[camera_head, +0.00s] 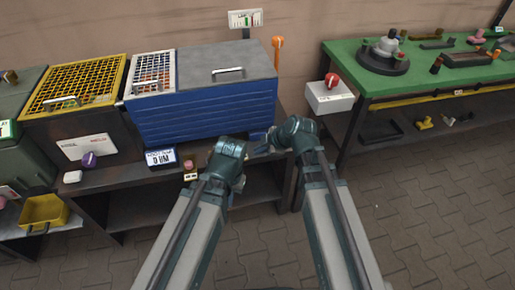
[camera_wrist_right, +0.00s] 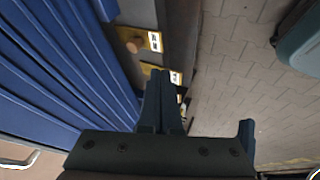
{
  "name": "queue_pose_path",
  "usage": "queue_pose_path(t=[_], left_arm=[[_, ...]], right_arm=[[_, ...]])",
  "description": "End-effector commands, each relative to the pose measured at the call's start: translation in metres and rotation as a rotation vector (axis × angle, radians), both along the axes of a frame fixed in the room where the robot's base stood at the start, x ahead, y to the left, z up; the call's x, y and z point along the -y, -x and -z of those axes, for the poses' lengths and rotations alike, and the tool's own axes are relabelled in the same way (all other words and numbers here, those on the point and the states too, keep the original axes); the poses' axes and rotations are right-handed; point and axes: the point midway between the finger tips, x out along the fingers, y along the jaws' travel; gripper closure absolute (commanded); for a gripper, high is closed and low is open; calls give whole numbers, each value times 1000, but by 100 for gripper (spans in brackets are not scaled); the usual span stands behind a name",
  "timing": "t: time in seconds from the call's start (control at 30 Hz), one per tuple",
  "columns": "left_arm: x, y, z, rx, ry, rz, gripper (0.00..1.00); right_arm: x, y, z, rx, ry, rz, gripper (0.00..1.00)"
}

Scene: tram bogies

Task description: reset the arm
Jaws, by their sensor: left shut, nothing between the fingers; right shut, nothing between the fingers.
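My right gripper (camera_head: 262,149) reaches left from its wrist in the head view, in front of the blue box's lower right corner. In the right wrist view the fingers of my right gripper (camera_wrist_right: 160,85) are together, with nothing between them. My left gripper (camera_head: 236,186) is mostly hidden by its own wrist and is lower in the head view, in front of the bench's open lower part. It is shut and empty. Both arms reach forward from the bottom of the head view, their wrists close together.
The blue box (camera_head: 205,112) stands on a dark bench, beside a yellow-grilled box (camera_head: 75,85). A small round knob (camera_head: 188,165) with a yellow tag is near my left wrist. A green-topped table (camera_head: 430,75) with metal parts stands at right. The paved floor (camera_head: 420,220) at lower right is clear.

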Motion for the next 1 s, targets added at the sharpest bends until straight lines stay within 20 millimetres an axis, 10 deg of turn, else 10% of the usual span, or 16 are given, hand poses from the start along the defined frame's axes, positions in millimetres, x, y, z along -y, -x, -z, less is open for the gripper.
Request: queue_pose_path(t=[0.43,1.0], left_arm=[[0,0,0,0,0,0,100],[0,0,0,0,0,0,100]], right_arm=[[-4,10,5,-57,1,40,100],[5,131,44,-615,188,962,100]])
